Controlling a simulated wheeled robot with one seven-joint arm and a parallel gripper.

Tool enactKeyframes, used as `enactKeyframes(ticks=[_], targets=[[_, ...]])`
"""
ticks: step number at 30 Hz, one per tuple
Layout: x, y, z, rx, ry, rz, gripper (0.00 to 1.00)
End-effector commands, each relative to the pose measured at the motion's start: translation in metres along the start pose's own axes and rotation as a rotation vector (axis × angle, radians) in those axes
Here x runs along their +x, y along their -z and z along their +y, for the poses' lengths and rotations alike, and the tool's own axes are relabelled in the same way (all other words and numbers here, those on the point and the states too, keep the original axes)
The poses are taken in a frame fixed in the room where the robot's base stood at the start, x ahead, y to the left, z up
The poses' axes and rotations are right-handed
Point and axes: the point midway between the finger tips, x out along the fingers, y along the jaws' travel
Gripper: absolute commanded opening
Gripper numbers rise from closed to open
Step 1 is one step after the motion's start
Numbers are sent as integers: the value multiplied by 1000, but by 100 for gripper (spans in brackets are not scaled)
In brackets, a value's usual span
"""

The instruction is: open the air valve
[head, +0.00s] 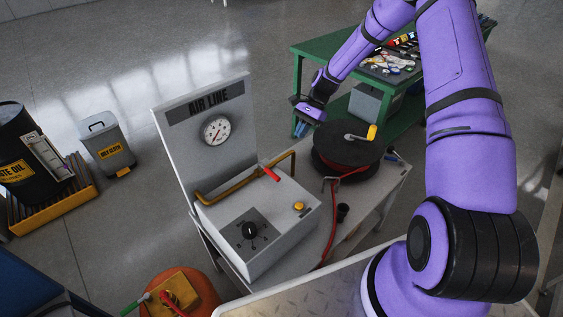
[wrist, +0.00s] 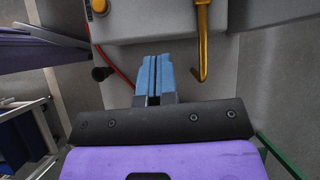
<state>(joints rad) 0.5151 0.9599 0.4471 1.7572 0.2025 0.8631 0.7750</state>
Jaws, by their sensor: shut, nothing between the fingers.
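The air valve's red lever (head: 270,173) sits on the brass pipe (head: 232,184) on top of the grey air line box (head: 262,240). The lever appears to lie across the pipe. My gripper (head: 300,129) is beyond the box and beside the hose reel in the head view, apart from the lever. In the wrist view my gripper (wrist: 154,72) has its blue fingers together and empty. The brass pipe (wrist: 202,40) shows to the right of the fingers there. The red lever is not visible in the wrist view.
An upright AIR LINE panel with a gauge (head: 216,130) stands behind the box. The box front has a black knob (head: 250,230) and a yellow button (head: 299,207). A hose reel (head: 347,147) with a red hose (head: 331,225) stands to the right. A green bench (head: 330,55) is behind.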

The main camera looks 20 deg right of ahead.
Motion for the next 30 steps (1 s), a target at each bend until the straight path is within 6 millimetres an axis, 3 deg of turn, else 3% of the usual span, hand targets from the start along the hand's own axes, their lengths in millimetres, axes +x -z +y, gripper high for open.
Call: enactKeyframes(ticks=[6, 22, 30], targets=[[19, 15, -2, 52, 14, -45, 0], [26, 16, -2, 60, 15, -52, 0], [66, 14, -2, 60, 13, -54, 0]])
